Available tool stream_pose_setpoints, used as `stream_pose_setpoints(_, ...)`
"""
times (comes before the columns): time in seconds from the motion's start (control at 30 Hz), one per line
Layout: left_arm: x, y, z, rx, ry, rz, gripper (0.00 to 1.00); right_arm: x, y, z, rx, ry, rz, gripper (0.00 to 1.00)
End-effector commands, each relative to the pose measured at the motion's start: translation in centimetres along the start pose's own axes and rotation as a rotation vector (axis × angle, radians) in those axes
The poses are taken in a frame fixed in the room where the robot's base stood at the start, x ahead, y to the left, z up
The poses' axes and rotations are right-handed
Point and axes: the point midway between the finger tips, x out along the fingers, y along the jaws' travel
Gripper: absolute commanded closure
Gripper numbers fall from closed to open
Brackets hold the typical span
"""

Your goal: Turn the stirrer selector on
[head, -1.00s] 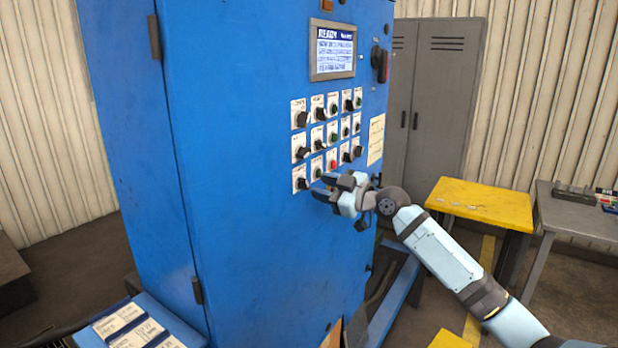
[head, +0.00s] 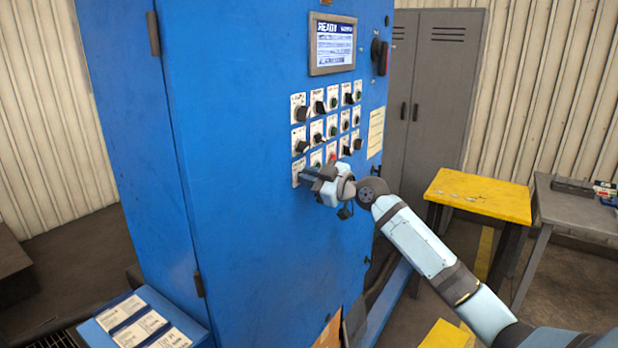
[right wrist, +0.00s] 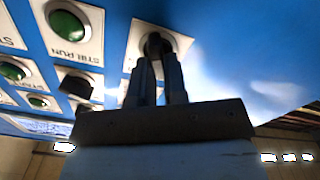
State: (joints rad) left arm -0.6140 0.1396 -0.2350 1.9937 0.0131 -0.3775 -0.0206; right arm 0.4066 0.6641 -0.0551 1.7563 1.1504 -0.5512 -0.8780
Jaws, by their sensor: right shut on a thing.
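The blue control cabinet (head: 250,130) carries rows of selectors, buttons and lamps on white plates. My right gripper (head: 309,176) is at the lower left corner of this grid, in front of the bottom-left selector, whose white plate (head: 298,166) shows just above the fingers. In the right wrist view the gripper (right wrist: 160,68) is shut on that selector's dark round knob (right wrist: 154,42). Its label and pointer are hidden. Beside it is a green button (right wrist: 67,20) on a plate that reads "STIR RUN". My left gripper is not in view.
A display (head: 333,43) above the grid reads READY. A dark rotary handle (head: 380,56) is at its right. A grey locker (head: 437,100), a yellow-topped table (head: 480,195) and a grey table (head: 570,208) stand to the right. A tray with labelled cards (head: 118,308) is lower left.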

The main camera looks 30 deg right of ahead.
Motion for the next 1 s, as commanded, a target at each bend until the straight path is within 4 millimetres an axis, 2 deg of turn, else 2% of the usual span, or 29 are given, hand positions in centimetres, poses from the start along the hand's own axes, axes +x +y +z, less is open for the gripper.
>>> stream_pose_setpoints(0.37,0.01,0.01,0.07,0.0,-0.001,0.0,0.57,0.02,0.13,0.0,0.111,0.0,-0.001,1.0)
stream_pose_setpoints(1.0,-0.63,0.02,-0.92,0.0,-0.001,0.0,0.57,0.03,0.77,0.18,0.683,-0.001,-0.001,1.0)
